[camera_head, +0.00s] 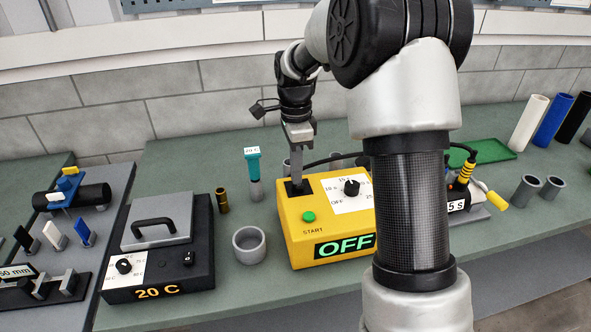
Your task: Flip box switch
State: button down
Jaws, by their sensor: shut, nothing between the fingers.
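A yellow box (290,232) stands on the green bench and its front display (345,245) reads "OFF" in green. On its top are a green button (309,216) marked "START", a black dial (351,187) on a white scale and a black patch (291,191) at the back left corner. My gripper (297,181) points down with its shut fingers at that patch. Its fingertips cover part of the patch; I cannot tell whether they touch it. No switch lever shows clearly there. My arm hides the box's right end.
A black box (170,272) reading "20 C", with a grey handled lid and a small black control (188,258), stands left. A grey cup (249,245) sits between the boxes. A teal-topped tube (253,165) stands behind. A green tray (482,151) lies back right.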

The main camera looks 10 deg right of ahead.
jog(key=shift+r, duration=0.1)
notch_tip(320, 180, up, 17)
jog(key=w+p, duration=0.1)
jog(key=shift+p, duration=0.4)
jog(key=shift+r, duration=0.1)
